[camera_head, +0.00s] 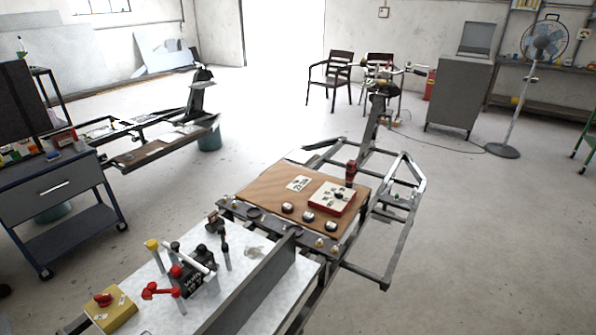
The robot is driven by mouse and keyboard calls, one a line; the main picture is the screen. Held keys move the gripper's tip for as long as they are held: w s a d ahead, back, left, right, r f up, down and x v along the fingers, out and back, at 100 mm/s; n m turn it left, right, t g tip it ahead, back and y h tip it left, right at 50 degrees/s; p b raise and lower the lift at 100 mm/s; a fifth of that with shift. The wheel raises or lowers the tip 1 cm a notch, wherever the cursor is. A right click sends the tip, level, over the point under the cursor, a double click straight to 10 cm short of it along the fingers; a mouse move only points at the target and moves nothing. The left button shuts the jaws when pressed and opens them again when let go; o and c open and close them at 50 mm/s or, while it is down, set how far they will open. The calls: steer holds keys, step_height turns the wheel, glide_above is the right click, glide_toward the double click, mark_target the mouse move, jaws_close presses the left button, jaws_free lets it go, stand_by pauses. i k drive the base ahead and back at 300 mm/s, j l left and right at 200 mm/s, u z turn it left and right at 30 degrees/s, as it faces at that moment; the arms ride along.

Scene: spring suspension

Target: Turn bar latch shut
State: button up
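I cannot pick out the bar latch with certainty. Small fittings stand on a pale metal plate (140,300) in the lower middle of the head view. Among them are a black block with white lettering (186,281), a pale bar (200,257) beside it, a red-handled lever (162,291), a yellow-topped post (152,246) and a dark upright post (225,248). A long dark grey metal bar (255,283) runs diagonally along the plate's right side. My gripper is not in view.
A wooden panel (265,188) with a red box (330,198) and black knobs sits on a metal frame (405,215). A yellow box with a red button (108,310) is at lower left. A blue cart (65,190) stands left. Floor on the right (490,240) is clear.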

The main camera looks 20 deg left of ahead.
mark_target(151, 245)
steer(key=u, duration=1.4)
steer(key=i+j+u, duration=0.6)
steer(key=i+j, duration=0.2)
steer(key=i+l, duration=0.1)
steer(key=l, duration=0.2)
steer(key=i+l, duration=0.1)
steer(key=l, duration=0.2)
